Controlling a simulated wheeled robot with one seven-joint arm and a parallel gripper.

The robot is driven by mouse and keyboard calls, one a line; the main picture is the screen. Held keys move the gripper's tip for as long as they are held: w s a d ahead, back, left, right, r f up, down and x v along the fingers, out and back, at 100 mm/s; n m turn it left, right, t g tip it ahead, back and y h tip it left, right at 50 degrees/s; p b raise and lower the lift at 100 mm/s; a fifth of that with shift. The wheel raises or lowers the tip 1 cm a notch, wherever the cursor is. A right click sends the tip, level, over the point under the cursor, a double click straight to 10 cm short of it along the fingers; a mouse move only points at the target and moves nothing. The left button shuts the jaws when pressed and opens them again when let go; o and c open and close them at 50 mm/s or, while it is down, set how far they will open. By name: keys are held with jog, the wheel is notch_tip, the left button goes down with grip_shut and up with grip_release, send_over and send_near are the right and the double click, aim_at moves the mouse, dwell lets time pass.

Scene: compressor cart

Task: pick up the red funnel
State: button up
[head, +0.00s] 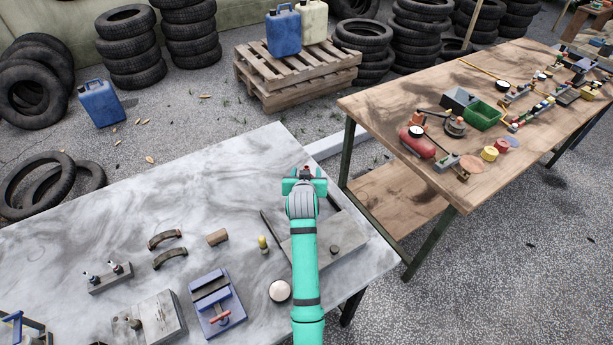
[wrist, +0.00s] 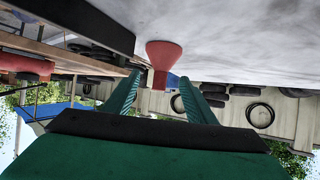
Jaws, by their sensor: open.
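The red funnel (wrist: 163,56) shows in the wrist view, which looks upside down. Its wide end is against the pale marbled tabletop (wrist: 230,35) and its narrow spout points away from it. My gripper (wrist: 160,78) is open, with one finger on each side of the spout in the picture. I cannot tell whether the spout is fully between the fingers; no contact shows. In the head view, my gripper (head: 305,180) is over the far right part of the marbled table (head: 240,165). It hides most of the funnel there; only a small reddish bit shows just past it.
Near my arm stand a grey flat block (head: 345,232), a small yellow-topped item (head: 262,243) and a blue vise (head: 217,303). A wooden table (head: 400,110) with a red tank (head: 417,142) stands to the right. The marbled table's far middle is clear.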

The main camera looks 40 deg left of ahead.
jog(key=shift+x, duration=1.35)
jog(key=shift+c, duration=0.6)
jog(key=c, duration=0.9)
jog(key=shift+r, duration=0.15)
